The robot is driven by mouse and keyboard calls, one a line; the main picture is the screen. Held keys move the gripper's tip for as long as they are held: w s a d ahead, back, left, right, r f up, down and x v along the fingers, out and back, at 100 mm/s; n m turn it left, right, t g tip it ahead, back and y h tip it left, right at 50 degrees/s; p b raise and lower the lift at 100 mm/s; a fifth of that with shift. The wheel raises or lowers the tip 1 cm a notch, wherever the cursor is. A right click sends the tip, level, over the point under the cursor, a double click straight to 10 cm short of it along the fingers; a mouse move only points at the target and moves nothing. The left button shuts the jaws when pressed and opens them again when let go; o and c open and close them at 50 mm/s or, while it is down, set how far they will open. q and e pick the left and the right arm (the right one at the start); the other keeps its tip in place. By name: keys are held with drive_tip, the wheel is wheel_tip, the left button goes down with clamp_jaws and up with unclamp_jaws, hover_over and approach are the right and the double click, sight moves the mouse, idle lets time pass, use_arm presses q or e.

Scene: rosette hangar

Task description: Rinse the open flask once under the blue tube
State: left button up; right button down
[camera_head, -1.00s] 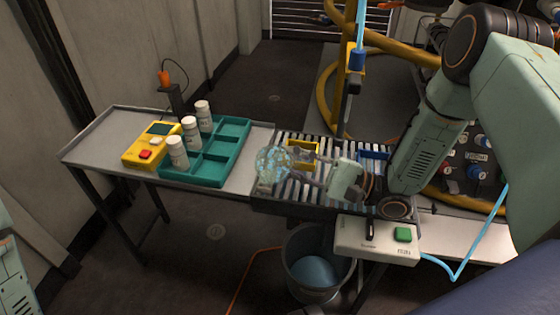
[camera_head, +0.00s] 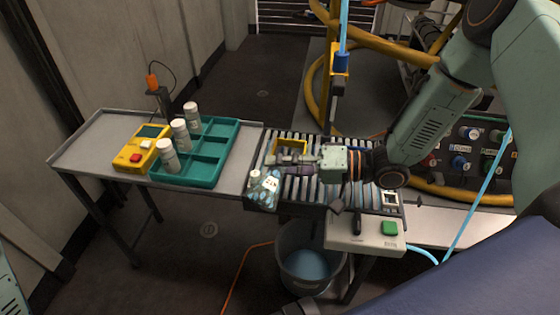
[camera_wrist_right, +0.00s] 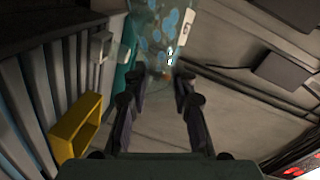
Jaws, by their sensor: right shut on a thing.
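A clear flask with pale blue patches and white marks (camera_head: 263,190) is at the left end of the roller bench, beyond its front edge in the picture. My right gripper (camera_head: 277,168) is shut on it, reaching in from the right. In the wrist view the flask (camera_wrist_right: 155,35) is at the tips of my right gripper's fingers (camera_wrist_right: 160,80); its top is cut off. I cannot tell its exact tilt. The blue tube (camera_head: 344,28) hangs at the top, ending in a blue fitting (camera_head: 342,62) on a yellow bracket, well behind and apart from the flask. My left gripper is out of view.
A grey bucket with bluish contents (camera_head: 283,270) stands on the floor below the rollers (camera_head: 310,188). A white box with a green button (camera_head: 365,236) is at the front. A teal tray (camera_head: 212,178) with white bottles and a yellow device (camera_head: 130,160) are at left.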

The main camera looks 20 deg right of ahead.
drive_tip(key=shift+w+d+r+n+h, duration=0.2)
drive_tip(key=shift+n+h, duration=0.3)
drive_tip(key=shift+n, duration=0.4)
drive_tip(key=shift+w+d+n+h+b, duration=0.15)
drive_tip(key=shift+n+h, duration=0.1)
drive_tip(key=shift+n, duration=0.35)
drive_tip(key=shift+w+d+n+h+b, duration=0.15)
drive_tip(key=shift+n+h, duration=0.1)
drive_tip(key=shift+n, duration=0.35)
wheel_tip(320, 180, up, 2)
drive_tip(key=shift+s+a+r+n+t+h+p, duration=0.1)
drive_tip(key=shift+n+t+h+p, duration=0.45)
drive_tip(key=shift+p, duration=0.7)
drive_tip(key=shift+s+r+n+h+p, duration=0.1)
drive_tip(key=shift+r+n+h+p, duration=0.35)
drive_tip(key=shift+r+n+p, duration=0.55)
drive_tip(key=shift+r+n+t+h+p, duration=0.55)
drive_tip(key=shift+r+n+h+p, duration=0.35)
drive_tip(key=shift+r+n+p, duration=0.4)
